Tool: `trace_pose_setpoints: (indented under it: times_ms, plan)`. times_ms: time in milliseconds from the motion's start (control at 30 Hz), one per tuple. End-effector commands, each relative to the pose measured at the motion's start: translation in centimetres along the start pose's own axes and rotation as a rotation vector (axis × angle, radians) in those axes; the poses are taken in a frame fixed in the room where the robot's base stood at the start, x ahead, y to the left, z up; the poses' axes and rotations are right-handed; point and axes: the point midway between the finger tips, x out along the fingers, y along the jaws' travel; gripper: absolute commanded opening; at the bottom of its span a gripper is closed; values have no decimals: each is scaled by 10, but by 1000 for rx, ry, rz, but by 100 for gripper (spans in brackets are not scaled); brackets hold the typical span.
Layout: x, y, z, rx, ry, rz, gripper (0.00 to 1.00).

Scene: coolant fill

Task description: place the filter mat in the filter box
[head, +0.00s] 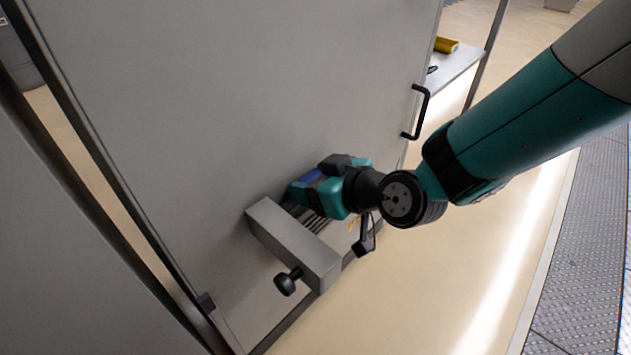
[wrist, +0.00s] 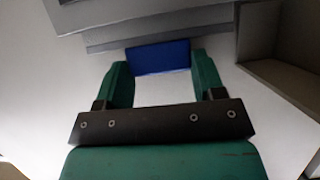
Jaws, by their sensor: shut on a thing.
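The filter mat (wrist: 158,57) is a flat blue piece held between the two fingertips of my gripper (wrist: 158,75) in the wrist view. In the head view, my gripper (head: 318,192) is at the grey cabinet front, with a small blue patch showing beside it. The filter box is a grey box-like fitting with slats low on the cabinet; its grey flap (head: 293,243) with a black knob stands out from the front. In the wrist view, the mat is close to grey stepped edges (wrist: 160,32). I cannot tell whether it touches them.
The grey cabinet front (head: 240,90) fills the left, with a black handle (head: 421,112) at its right side. A shelf behind holds a yellow object (head: 446,45). A grey walled piece (wrist: 285,80) stands close right of my gripper in the wrist view.

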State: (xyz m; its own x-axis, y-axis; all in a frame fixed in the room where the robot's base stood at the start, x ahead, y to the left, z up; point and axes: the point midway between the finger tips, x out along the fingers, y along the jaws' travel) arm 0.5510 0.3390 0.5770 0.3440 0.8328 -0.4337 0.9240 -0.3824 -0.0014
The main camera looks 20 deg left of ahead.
Motion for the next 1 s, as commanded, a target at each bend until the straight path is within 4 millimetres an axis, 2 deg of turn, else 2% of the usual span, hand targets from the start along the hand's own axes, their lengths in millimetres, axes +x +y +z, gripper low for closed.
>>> trace_pose_setpoints:
  times_ms: [67, 100, 200, 567, 667, 1000]
  plan:
    - [2, 0, 4, 0, 0, 0, 22]
    - [1, 0, 2, 0, 0, 0, 70]
    - [1, 0, 2, 0, 0, 0, 88]
    - [-4, 0, -2, 1, -1, 1, 88]
    - [-20, 1, -2, 2, -1, 2, 88]
    - [-93, 1, -1, 3, -1, 3, 88]
